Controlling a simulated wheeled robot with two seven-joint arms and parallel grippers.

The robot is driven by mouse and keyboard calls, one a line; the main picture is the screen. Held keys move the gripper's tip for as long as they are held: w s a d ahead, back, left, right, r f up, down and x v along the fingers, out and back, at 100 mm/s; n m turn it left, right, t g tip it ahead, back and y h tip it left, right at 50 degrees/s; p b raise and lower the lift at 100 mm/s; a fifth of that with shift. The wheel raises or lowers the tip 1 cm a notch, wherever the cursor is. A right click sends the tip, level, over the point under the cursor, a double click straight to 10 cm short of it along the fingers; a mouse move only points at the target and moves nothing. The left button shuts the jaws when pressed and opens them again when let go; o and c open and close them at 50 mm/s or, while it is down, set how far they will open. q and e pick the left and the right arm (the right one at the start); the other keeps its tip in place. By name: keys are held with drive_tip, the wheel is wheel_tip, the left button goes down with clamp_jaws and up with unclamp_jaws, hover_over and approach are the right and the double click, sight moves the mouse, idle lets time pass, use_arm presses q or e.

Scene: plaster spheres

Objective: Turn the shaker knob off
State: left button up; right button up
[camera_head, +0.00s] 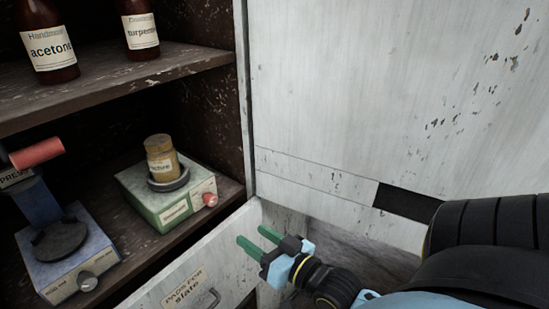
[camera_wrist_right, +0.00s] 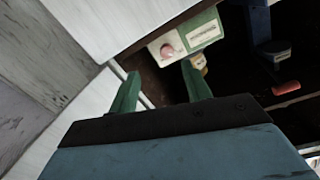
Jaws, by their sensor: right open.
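The shaker is a green box (camera_head: 168,196) on the lower shelf, with a labelled yellow jar (camera_head: 161,160) in a dark ring on top. Its small pinkish-red knob (camera_head: 210,199) is on the front face at the right, beside a label. In the right wrist view the knob (camera_wrist_right: 168,47) shows ahead of the fingers, on the pale front panel. My right gripper (camera_head: 258,237) has green fingers, spread open and empty. It is apart from the knob, to its lower right in the head view. My left gripper is not in view.
A blue press (camera_head: 68,248) with a red handle and grey knob stands left of the shaker. Bottles (camera_head: 48,50) stand on the upper shelf. A pale labelled drawer front (camera_head: 180,285) lies below the shelf. A white panel (camera_head: 340,90) stands at the right.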

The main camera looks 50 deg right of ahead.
drive_tip(key=s+f+g, duration=0.3)
drive_tip(key=f, duration=1.1)
drive_tip(key=s+a+f+n+g+p, duration=0.1)
drive_tip(key=f+g, duration=0.3)
drive_tip(key=f, duration=1)
drive_tip(key=shift+s+a+f+n, duration=0.25)
drive_tip(key=shift+s+f+n, duration=0.05)
drive_tip(key=shift+s, duration=0.6)
drive_tip(key=s+a+f+n+g, duration=0.1)
drive_tip(key=s+f+g, duration=0.3)
drive_tip(key=s+f, duration=0.6)
drive_tip(key=s+a+f+n+g, duration=0.2)
drive_tip(key=s+f+g, duration=0.3)
drive_tip(key=s+f, duration=0.5)
drive_tip(key=s+n, duration=0.1)
drive_tip(key=s, duration=0.4)
drive_tip(key=shift+a+f+g+h, duration=0.15)
drive_tip(key=shift+a+g+h, duration=0.05)
drive_tip(key=shift+g+h, duration=0.1)
